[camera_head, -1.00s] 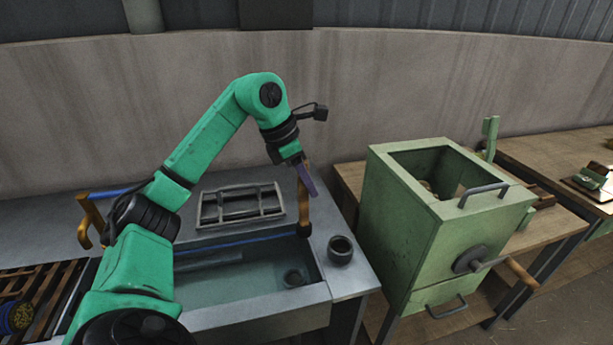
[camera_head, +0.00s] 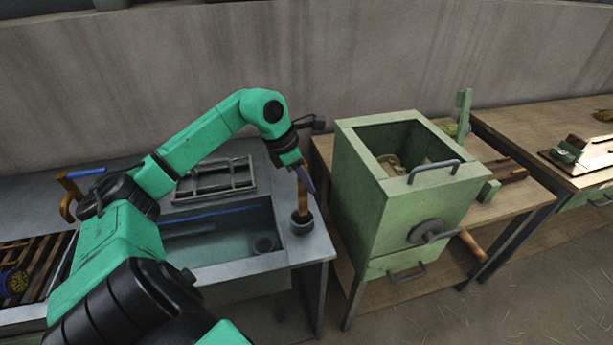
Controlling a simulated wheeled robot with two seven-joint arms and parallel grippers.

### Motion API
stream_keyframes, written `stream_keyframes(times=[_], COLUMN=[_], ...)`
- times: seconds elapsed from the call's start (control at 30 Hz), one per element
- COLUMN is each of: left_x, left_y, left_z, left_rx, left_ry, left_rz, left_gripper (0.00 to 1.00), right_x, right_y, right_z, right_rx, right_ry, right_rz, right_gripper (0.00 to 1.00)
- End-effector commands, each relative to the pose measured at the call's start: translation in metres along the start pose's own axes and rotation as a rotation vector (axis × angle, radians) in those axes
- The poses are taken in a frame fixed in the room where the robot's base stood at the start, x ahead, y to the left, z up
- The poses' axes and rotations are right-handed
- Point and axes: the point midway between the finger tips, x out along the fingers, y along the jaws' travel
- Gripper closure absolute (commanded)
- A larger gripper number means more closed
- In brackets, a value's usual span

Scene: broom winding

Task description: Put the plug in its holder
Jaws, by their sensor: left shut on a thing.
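My left gripper (camera_head: 304,178) is shut on the upper part of the plug (camera_head: 303,197), an upright orange-brown piece with a dark lower end. The holder (camera_head: 302,226), a small dark round cup, stands on the right rim of the sink. The plug's lower end overlaps the cup's mouth; I cannot tell whether it is seated inside or just above. My right gripper is not in view.
The sink basin (camera_head: 215,248) has a round drain (camera_head: 264,245) at its bottom. A grey metal rack (camera_head: 214,180) lies behind the basin. A green box machine (camera_head: 370,215) with handles stands close to the right. A wooden table (camera_head: 535,135) is farther right.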

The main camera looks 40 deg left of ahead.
Motion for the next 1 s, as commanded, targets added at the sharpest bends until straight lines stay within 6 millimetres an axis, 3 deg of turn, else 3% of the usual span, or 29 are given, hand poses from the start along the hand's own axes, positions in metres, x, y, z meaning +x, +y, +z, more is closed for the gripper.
stream_keyframes(times=[1.0], left_x=[-0.0003], left_y=[0.0004], left_z=[-0.0008], left_rx=[0.0], left_ry=[-0.001], left_rz=[0.002], left_gripper=[1.0], right_x=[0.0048], right_y=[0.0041], right_z=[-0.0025], right_rx=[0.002], right_ry=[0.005], right_rz=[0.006], right_gripper=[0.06])
